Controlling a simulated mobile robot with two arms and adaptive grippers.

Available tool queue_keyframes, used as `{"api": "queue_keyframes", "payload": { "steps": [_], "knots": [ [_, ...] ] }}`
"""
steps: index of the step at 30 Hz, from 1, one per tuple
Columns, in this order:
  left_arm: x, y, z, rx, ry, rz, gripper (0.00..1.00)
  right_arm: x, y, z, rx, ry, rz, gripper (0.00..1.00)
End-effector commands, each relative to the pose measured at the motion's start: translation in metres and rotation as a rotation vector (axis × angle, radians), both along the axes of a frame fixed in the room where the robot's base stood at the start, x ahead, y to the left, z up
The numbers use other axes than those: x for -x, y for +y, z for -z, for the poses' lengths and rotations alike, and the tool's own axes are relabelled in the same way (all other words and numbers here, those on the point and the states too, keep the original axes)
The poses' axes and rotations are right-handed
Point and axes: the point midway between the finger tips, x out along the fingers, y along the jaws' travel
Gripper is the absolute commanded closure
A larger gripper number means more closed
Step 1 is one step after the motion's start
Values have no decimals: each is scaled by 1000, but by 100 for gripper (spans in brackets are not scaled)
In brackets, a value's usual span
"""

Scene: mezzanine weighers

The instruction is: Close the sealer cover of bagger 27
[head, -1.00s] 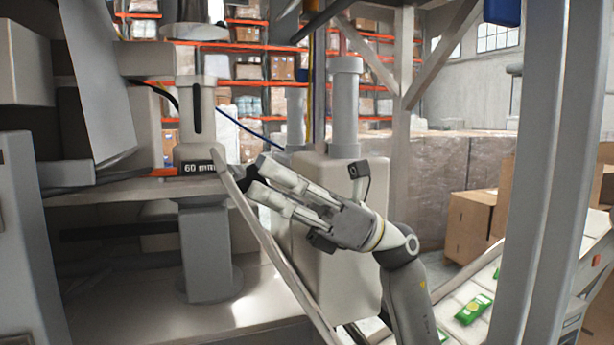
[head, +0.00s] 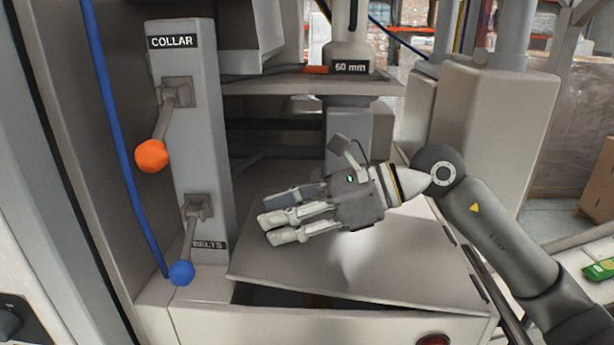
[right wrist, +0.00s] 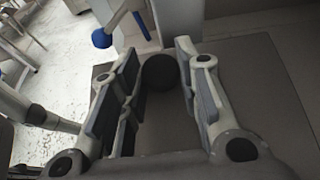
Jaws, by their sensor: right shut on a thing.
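The sealer cover (head: 400,262) is a flat beige-grey panel, lying low and slightly tilted over the light housing below it. A dark gap shows under its front edge, so it is not flush. In the right wrist view the cover (right wrist: 225,100) fills the area behind the fingers. My right gripper (head: 275,222) is just above the cover's left part. It is shut on a dark round knob (right wrist: 160,72), which sits between its fingers in the right wrist view. The fingers hide the knob in the head view. My left gripper is not in view.
A grey post at left carries a COLLAR lever with an orange ball (head: 152,156) and a BELTS lever with a blue ball (head: 182,272). A red button (head: 433,340) is at the front. A shelf marked 60 mm (head: 350,67) stands behind. A beige box (head: 495,130) is at right.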

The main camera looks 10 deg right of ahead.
Motion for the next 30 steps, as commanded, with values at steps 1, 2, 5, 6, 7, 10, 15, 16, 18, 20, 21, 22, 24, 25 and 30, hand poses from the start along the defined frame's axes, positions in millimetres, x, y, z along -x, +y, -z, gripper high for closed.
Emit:
{"api": "queue_keyframes", "payload": {
  "steps": [1, 2, 5, 6, 7, 10, 15, 16, 18, 20, 21, 22, 24, 25, 30],
  "knots": [
    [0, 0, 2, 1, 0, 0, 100, -1, 3, 10, 32, 5, -1, 100],
    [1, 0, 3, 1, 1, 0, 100, -1, 5, 15, 49, 10, -2, 100],
    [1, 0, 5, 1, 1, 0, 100, -2, 9, 31, 97, 22, 0, 100],
    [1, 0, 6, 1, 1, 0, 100, -2, 10, 36, 115, 26, -1, 100],
    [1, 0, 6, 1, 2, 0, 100, -3, 10, 39, 127, 29, -1, 100],
    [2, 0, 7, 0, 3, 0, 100, -3, 12, 49, 156, 37, -1, 100],
    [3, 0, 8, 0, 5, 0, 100, -3, 13, 57, 184, 44, 0, 100],
    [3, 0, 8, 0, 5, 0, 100, -3, 13, 58, 187, 45, 0, 100],
    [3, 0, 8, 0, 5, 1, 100, -3, 13, 60, 192, 46, 0, 100],
    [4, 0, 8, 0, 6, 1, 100, -3, 13, 61, 194, 48, -1, 100],
    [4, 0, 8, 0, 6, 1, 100, -3, 13, 61, 196, 49, -1, 100],
    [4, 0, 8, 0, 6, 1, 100, -3, 13, 62, 196, 49, -2, 100],
    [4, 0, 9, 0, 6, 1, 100, -3, 13, 62, 198, 51, -2, 100],
    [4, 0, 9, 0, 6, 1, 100, -3, 13, 63, 198, 51, -2, 100],
    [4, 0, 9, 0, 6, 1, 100, -2, 13, 64, 200, 54, -3, 61]
  ]
}}
